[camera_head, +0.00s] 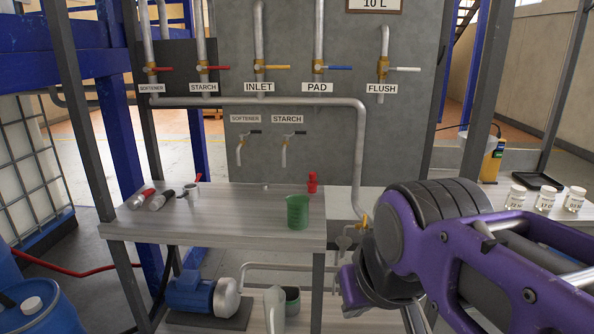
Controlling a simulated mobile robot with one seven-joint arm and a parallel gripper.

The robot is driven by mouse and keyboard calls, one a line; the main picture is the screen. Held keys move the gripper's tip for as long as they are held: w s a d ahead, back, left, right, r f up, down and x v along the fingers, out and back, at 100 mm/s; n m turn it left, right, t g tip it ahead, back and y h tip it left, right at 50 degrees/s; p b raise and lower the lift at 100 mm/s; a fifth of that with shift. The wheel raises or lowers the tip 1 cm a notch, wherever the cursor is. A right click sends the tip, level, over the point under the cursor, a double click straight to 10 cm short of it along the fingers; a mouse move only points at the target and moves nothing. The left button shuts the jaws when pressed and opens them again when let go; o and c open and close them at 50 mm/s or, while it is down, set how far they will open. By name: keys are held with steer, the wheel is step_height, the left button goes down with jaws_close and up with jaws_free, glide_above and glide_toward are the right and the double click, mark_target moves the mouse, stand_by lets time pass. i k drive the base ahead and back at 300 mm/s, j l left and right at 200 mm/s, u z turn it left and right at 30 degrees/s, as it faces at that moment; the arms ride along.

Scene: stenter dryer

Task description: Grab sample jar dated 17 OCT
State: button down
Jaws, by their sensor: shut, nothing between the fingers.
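Three small clear sample jars with white lids stand in a row on the table at the right: a left jar (515,198), a middle jar (545,199) and a right jar (574,200). Each has a white label, but the print is too small to read, so I cannot tell which is dated 17 OCT. My purple and black arm fills the lower right, in front of and below the jars. My gripper does not show; the arm's bulky joint ends near the middle of the picture.
A dark tray (537,181) lies behind the jars, and a yellow device (492,160) stands left of them. Behind is a grey panel (310,125) with pipes and labelled valves.

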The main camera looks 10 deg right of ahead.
mark_target(544, 199)
steer(key=i+l+z, duration=0.1)
steer(key=l+z, duration=0.15)
steer(key=l, duration=1.9)
steer(key=k+l+z, duration=0.15)
steer(key=l, duration=0.25)
steer(key=k+l, duration=0.1)
steer(key=l, duration=0.25)
steer(key=k+l, duration=0.1)
steer(key=l, duration=0.3)
steer(key=k+l, duration=0.1)
steer(key=l, duration=0.6)
steer(key=k+l, duration=0.1)
steer(key=l, duration=0.55)
steer(key=z, duration=0.05)
